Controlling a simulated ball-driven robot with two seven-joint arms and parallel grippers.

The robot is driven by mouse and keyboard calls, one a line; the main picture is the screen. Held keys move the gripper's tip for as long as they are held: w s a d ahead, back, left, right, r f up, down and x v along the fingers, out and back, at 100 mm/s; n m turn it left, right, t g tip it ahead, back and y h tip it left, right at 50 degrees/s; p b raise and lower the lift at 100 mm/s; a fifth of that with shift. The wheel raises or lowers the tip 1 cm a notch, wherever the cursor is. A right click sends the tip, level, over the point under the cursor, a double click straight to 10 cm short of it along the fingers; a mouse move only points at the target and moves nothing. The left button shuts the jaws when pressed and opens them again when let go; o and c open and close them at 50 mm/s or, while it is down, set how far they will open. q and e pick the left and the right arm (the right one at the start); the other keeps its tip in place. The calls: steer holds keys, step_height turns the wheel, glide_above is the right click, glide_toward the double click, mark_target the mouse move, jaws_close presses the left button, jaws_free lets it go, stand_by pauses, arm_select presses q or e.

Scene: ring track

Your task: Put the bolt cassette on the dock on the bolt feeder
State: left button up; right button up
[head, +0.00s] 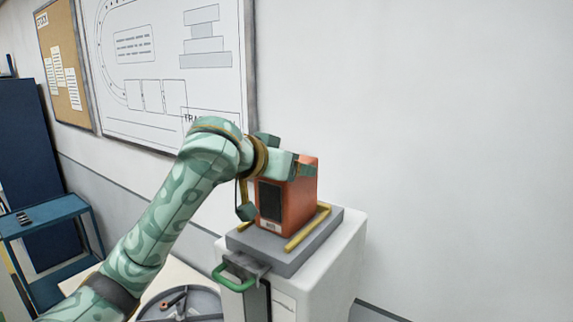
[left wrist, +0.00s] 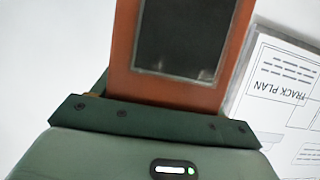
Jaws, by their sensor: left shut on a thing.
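The bolt cassette (head: 297,201) is an orange box with a dark window on one face. In the head view it stands upright at the grey dock (head: 265,246), between two yellow rails (head: 308,230). The dock is on top of the white bolt feeder (head: 338,258). My left gripper (head: 286,166) is shut on the upper part of the cassette. In the left wrist view the cassette (left wrist: 123,58) fills the space above the dark green jaw. The contact between its base and the dock is too small to judge. My right gripper is not in view.
A green handle (head: 233,279) sits on the feeder's front. A round grey tray (head: 181,303) with small parts lies on the left. A blue shelf cart (head: 45,214) stands farther left. The wall behind, with a track drawing (head: 165,60), is clear on the right.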

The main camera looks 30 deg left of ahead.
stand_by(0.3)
arm_select(q)
steer(key=o, duration=2)
steer(key=shift+f, duration=0.15)
steer(key=shift+s+r, duration=0.2)
steer(key=shift+s, duration=0.05)
steer(key=v, duration=1.1)
steer(key=shift+s, duration=0.3)
